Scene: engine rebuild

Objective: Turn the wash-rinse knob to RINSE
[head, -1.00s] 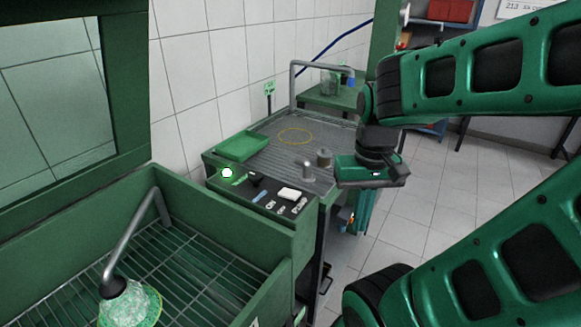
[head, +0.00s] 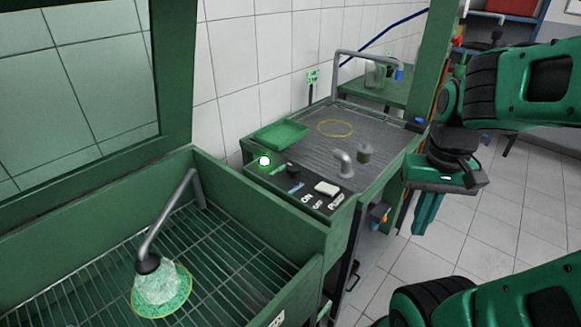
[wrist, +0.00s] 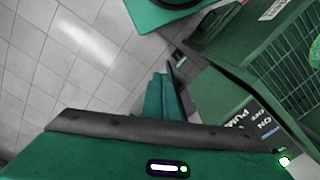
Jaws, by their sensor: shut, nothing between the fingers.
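The small black knob (head: 293,169) sits on the dark control panel (head: 280,182) at the front of the ribbed wash station. A green label lies beside its left side and a blue label in front of it; both are too small to read, and so is the knob's pointing. My gripper (head: 427,215) is shut and empty, pointing down past the right edge of the station, well apart from the knob. The wrist view shows its green fingers (wrist: 163,98) together over the floor side. The panel is at the lower right there, and the knob cannot be made out.
A white pump switch (head: 326,188) and a lit green-white lamp (head: 264,160) share the panel. A bent grey spout (head: 343,160) and a small grey cylinder (head: 365,153) stand behind it. A green tray (head: 280,134) lies back left. A deep green basin (head: 250,190) is in front.

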